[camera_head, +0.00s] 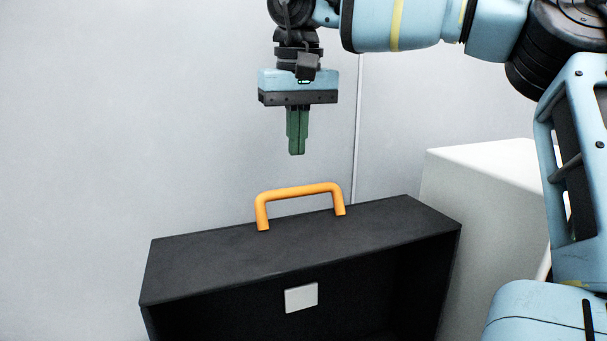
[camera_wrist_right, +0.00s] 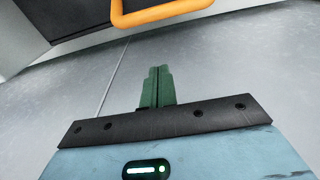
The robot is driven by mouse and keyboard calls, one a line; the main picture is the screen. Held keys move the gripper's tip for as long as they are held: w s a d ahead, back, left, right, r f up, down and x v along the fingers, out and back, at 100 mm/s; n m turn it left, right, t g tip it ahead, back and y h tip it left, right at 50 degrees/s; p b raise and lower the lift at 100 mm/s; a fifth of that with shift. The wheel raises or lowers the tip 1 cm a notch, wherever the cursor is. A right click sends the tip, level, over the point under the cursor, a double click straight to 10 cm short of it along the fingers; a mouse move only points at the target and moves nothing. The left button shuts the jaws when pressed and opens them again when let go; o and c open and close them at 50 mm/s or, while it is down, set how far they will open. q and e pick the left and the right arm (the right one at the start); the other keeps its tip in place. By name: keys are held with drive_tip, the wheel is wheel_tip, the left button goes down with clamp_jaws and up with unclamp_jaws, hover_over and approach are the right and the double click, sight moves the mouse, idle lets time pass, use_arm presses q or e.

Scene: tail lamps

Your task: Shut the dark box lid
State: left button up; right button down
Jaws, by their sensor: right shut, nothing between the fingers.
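The dark box lid (camera_head: 210,254) stands raised, with an orange handle (camera_head: 298,189) on its upper face and a small pale plate (camera_head: 301,298) on the dark side facing me. Its lower part is cut off by the picture's bottom edge. My right gripper (camera_head: 297,151) points down above the handle, apart from it, with its green fingers together and empty. In the right wrist view, the closed fingers (camera_wrist_right: 156,72) show below the orange handle (camera_wrist_right: 160,16), and part of the dark lid (camera_wrist_right: 75,14) is at the top. My left gripper is not in view.
A white block-like unit (camera_head: 490,180) stands right of the dark box, close to it. A plain grey wall (camera_head: 120,120) is behind. The space left of my right gripper and above the lid is clear.

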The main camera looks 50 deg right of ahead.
drive_tip(key=s+f, duration=0.1)
drive_tip(key=s+a+f, duration=0.1)
drive_tip(key=f, duration=0.1)
drive_tip(key=s+f, duration=0.1)
drive_tip(key=f, duration=0.1)
drive_tip(key=shift+a+p, duration=0.3)
drive_tip(key=shift+p, duration=0.05)
drive_tip(key=shift+r, duration=0.1)
